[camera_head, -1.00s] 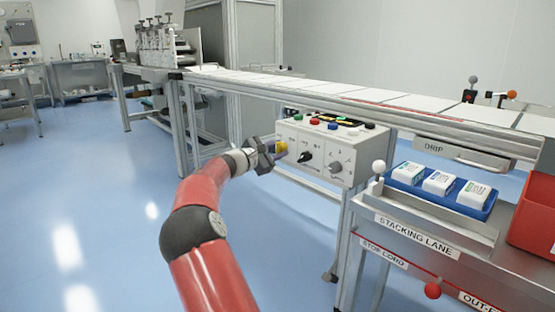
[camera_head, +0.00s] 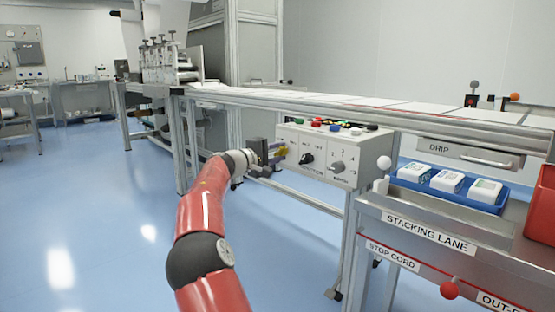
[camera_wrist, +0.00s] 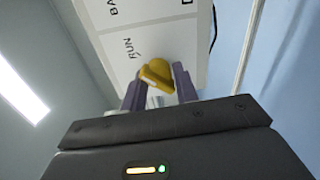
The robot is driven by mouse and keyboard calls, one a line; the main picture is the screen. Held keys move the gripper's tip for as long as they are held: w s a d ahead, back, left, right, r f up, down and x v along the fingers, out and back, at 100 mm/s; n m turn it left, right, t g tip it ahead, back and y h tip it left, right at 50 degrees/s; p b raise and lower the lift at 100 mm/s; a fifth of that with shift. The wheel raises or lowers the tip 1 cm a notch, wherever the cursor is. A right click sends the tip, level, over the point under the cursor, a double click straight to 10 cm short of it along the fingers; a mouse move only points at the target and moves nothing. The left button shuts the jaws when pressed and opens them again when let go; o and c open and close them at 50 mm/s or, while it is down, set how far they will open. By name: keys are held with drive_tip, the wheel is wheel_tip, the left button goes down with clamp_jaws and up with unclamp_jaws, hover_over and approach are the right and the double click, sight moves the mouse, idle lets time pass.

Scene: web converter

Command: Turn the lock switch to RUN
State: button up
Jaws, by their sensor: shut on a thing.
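The yellow lock switch (camera_wrist: 155,73) sits on the pale face of the control box (camera_head: 345,154), at the box's left end. In the wrist view my gripper (camera_wrist: 155,85) has one purple finger on each side of the yellow knob and is shut on it. The word RUN (camera_wrist: 128,47) with a small mark shows on the panel up and left of the knob. In the head view my gripper (camera_head: 279,154) reaches the box from the left and partly covers the switch. I cannot tell exactly which position the knob points to.
A black knob (camera_head: 306,159) and a grey knob (camera_head: 337,168) stand to the right on the same panel. Coloured buttons line the box top. The conveyor (camera_head: 370,106) runs above and behind. A blue tray (camera_head: 452,186) stands right. The floor at left is clear.

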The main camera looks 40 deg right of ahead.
drive_tip(key=shift+r+m, duration=0.1)
drive_tip(key=shift+m, duration=0.4)
drive_tip(key=o, duration=0.9)
drive_tip(key=shift+o, duration=0.2)
drive_tip(key=a+b, duration=0.1)
drive_tip(key=a, duration=0.6)
drive_tip(key=shift+s+a, duration=0.35)
drive_tip(key=shift+a, duration=0.05)
